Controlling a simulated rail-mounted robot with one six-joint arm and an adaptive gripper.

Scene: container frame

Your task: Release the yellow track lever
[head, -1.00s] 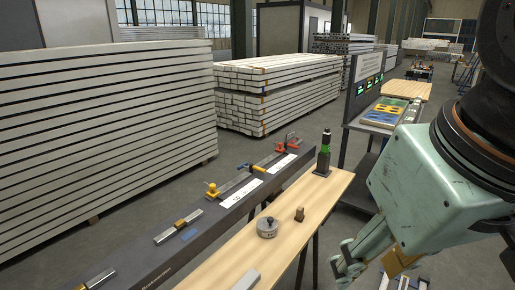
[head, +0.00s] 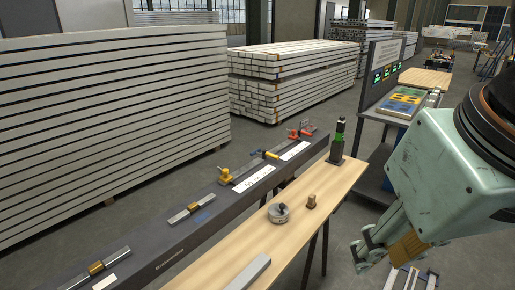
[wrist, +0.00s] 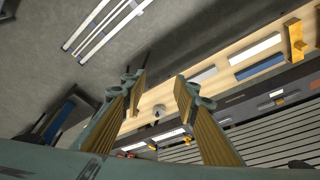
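A yellow lever clamp (head: 225,176) stands on the dark track beam (head: 150,250), left of a white label plate. A second fitting with a yellow end and blue bar (head: 264,154) sits farther along the beam. I cannot tell for certain which one the task calls the yellow track lever. My gripper (head: 359,257) hangs at the right, beyond the wooden bench and apart from the track. In the wrist view my gripper (wrist: 159,82) is open, with nothing between its fingers. Small yellow parts (wrist: 152,146) show beyond the fingers there.
The wooden bench (head: 240,238) lies between my gripper and the track. It carries a grey round weight (head: 279,213), a small brown block (head: 311,201) and a green-black bottle-like tool (head: 338,138). Red fittings (head: 300,133) sit at the beam's far end. Stacked beams (head: 110,130) stand behind.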

